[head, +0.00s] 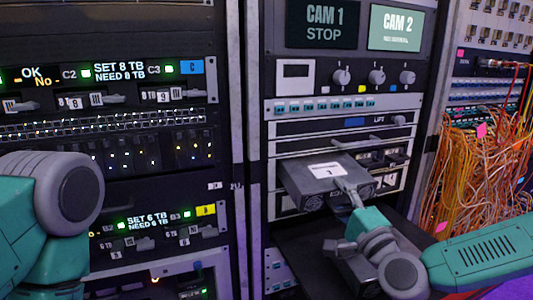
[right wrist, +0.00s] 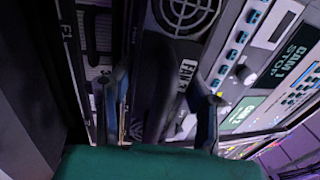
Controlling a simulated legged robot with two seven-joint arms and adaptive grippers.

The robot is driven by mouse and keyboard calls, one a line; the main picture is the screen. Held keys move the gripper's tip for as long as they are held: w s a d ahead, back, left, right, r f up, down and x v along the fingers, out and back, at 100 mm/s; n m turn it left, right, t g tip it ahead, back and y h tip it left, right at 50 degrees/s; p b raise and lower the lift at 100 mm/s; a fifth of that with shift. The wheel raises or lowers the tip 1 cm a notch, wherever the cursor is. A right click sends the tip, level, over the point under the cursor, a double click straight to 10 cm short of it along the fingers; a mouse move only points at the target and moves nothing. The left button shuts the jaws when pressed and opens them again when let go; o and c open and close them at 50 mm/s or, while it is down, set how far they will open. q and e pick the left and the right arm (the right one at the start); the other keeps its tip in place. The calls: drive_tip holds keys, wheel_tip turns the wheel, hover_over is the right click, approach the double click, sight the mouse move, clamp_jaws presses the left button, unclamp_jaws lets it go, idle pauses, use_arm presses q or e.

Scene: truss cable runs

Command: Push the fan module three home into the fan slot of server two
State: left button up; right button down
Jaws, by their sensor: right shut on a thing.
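My right gripper (head: 345,192) is at the front right of a grey box with a white label (head: 300,176), which sticks out of the middle rack; its number is too small to read surely. In the right wrist view my right gripper (right wrist: 160,82) has its fingers closed on a dark module, fan module three (right wrist: 187,72), marked "FAN 3". A round fan grille (right wrist: 185,12) lies just beyond it. The fan slot and the module's seating depth cannot be made out. Only part of my left arm shows at the left of the head view; its gripper is out of the picture.
A panel with knobs (head: 341,77) and two CAM screens is above the box. A drive rack with lit displays (head: 130,72) stands at left. Orange cables (head: 470,170) hang at right. A dark shelf (head: 295,240) lies below the box.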

drive_tip(key=r+v, duration=0.1)
drive_tip(key=v, duration=0.4)
drive_tip(key=shift+s+d+r+p, duration=0.3)
drive_tip(key=shift+s+r+p, duration=0.1)
drive_tip(key=shift+s+p, duration=0.1)
